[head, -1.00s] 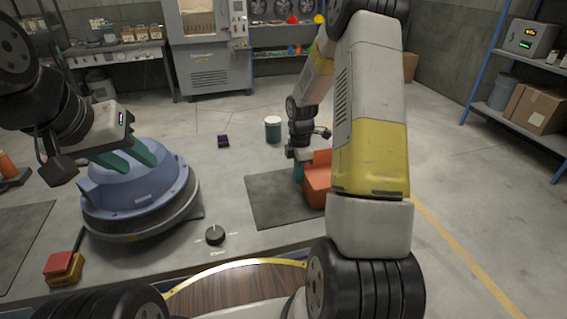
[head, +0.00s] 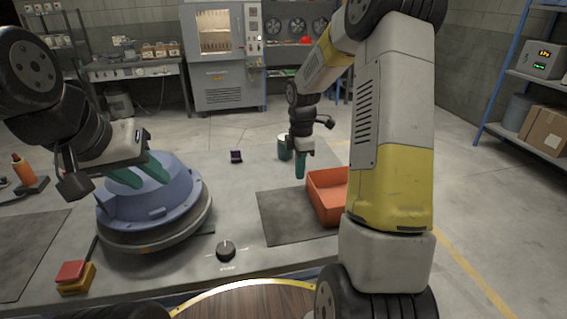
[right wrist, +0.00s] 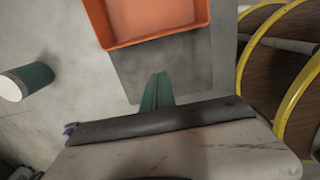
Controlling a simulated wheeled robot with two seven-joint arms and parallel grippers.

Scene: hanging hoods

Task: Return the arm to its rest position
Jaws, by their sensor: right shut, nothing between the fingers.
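My right arm reaches over the bench from the right. Its gripper (head: 300,175) is shut and empty, with teal fingers pointing down above the dark mat, just left of the orange bin (head: 317,203). In the right wrist view, the closed fingers (right wrist: 160,78) show over the mat, apart from the bin (right wrist: 150,40). My left gripper (head: 142,172) is open, its teal fingers spread over the blue round part (head: 165,203) on the grey turntable (head: 160,238). I cannot tell whether those fingers touch it.
A dial (head: 226,251), a red-and-yellow button block (head: 75,277) and an orange bottle (head: 22,170) are on the bench. A teal can (head: 285,150) and small purple object (head: 236,157) stand behind. A blue-framed shelf (head: 520,85) is at right.

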